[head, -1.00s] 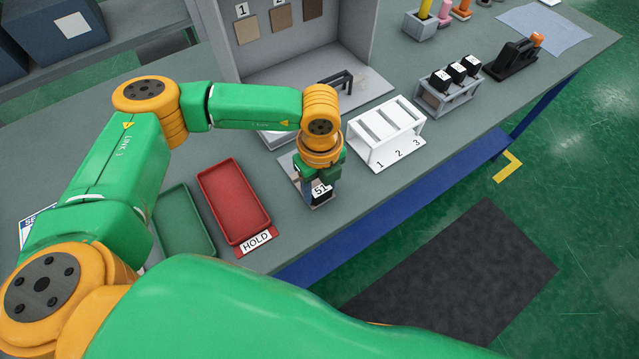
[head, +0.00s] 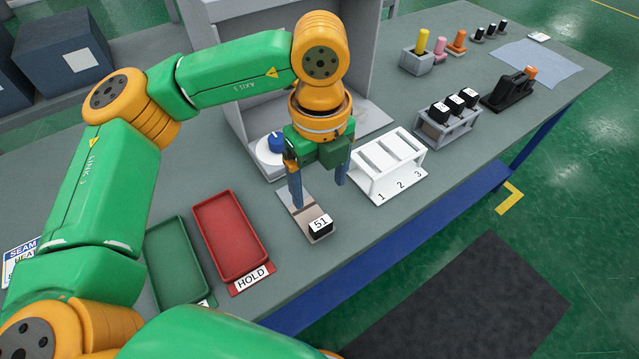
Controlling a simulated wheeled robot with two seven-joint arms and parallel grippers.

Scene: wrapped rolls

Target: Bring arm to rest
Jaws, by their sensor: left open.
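My left gripper (head: 319,192) is open and empty, with its two blue fingers pointing down and spread apart. It hangs above and behind a small black block labelled 51 (head: 320,226). The block sits at the front end of a flat grey plate (head: 298,202) on the bench, apart from the fingers. My left arm reaches in from the left, raised over the bench. My right gripper is not in view.
A red HOLD tray (head: 229,232) and a green tray (head: 176,262) lie left of the plate. A white numbered rack (head: 392,165) stands right of it, near a grey holder (head: 447,128) with black blocks. A grey booth (head: 262,95) stands behind the arm.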

